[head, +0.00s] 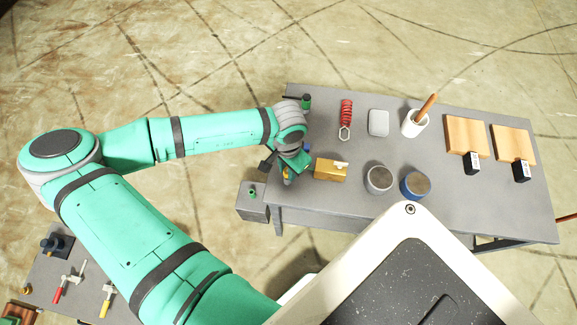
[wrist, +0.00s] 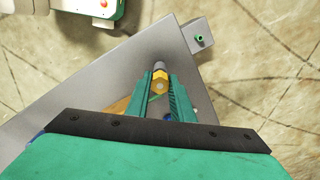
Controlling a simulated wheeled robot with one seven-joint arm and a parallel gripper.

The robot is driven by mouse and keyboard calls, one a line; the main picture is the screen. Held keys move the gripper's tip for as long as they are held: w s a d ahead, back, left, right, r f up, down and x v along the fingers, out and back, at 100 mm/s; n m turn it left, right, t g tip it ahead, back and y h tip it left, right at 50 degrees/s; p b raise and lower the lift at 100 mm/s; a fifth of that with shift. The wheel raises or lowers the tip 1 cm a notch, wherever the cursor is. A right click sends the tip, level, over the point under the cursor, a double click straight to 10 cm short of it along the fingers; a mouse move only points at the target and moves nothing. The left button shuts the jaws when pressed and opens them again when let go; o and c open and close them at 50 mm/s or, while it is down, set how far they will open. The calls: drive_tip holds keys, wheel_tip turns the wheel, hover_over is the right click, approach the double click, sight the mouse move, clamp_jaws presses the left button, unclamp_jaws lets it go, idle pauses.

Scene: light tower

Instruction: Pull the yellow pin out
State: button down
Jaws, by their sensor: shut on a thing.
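The yellow pin (wrist: 160,84) shows in the wrist view as a yellow hexagonal head between my fingertips, with a grey cylindrical part just beyond it. My gripper (wrist: 160,90) is shut on this head. In the head view my gripper (head: 286,174) is at the left end of the grey table (head: 330,200), left of a gold box. Only a small bit of yellow shows there. Whether the pin is still seated in something cannot be told.
The gold box (head: 331,170) stands close to the right of my gripper. A grey block with a green ring (head: 253,193) projects at the table's left edge.

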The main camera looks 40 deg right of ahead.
drive_tip(key=shift+r, duration=0.2)
drive_tip(key=shift+r, duration=3.6)
